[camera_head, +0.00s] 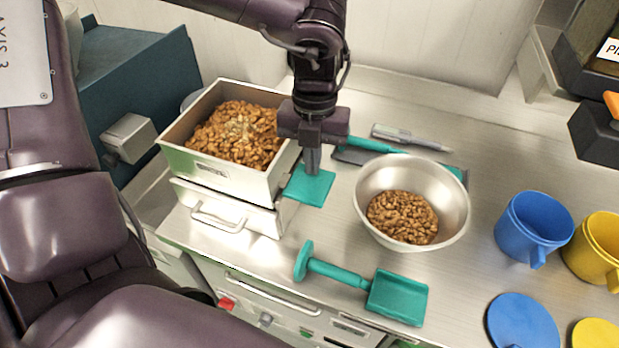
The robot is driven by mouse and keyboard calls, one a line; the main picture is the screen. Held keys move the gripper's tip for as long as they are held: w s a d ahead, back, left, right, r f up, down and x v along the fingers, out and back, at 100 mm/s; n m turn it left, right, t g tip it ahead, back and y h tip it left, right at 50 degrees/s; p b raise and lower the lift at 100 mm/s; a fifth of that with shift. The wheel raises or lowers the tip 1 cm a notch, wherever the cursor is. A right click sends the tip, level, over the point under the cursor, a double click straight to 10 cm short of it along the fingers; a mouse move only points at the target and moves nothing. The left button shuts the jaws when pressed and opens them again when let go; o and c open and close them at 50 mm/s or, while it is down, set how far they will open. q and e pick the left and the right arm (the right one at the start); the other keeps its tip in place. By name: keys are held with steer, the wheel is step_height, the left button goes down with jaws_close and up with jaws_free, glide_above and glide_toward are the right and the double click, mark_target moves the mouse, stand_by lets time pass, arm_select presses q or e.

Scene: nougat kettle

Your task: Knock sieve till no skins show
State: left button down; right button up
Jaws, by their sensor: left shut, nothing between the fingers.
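The sieve is a pale metal box (222,175) at the left of the counter. It is filled with brown nuts (240,135), and a patch of paler flakes, which look like skins, (239,125) shows on top of them near the middle. A flat teal plate (308,188) juts out at the box's right side. My left gripper (312,168) points down over this plate, shut and empty. Its tips overlap the plate in the picture; I cannot tell whether they touch. The gripper covers part of the box's far right corner. My right gripper is not in view.
A drawer front with a handle (225,222) sits under the box. A metal bowl of nuts (450,215) stands right of the gripper. A teal scoop (397,296) lies in front. Blue (528,235) and yellow (597,255) cups stand at right. A pen-like tool (411,137) lies behind.

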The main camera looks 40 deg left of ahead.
arm_select(q)
steer(key=shift+w+a+r, duration=0.2)
steer(key=shift+w, duration=0.3)
steer(key=shift+w+a+f, duration=0.1)
steer(key=shift+w, duration=0.15)
step_height(320, 180, up, 8)
steer(key=shift+w+a, duration=0.15)
steer(key=shift+w, duration=0.2)
steer(key=shift+f, duration=0.1)
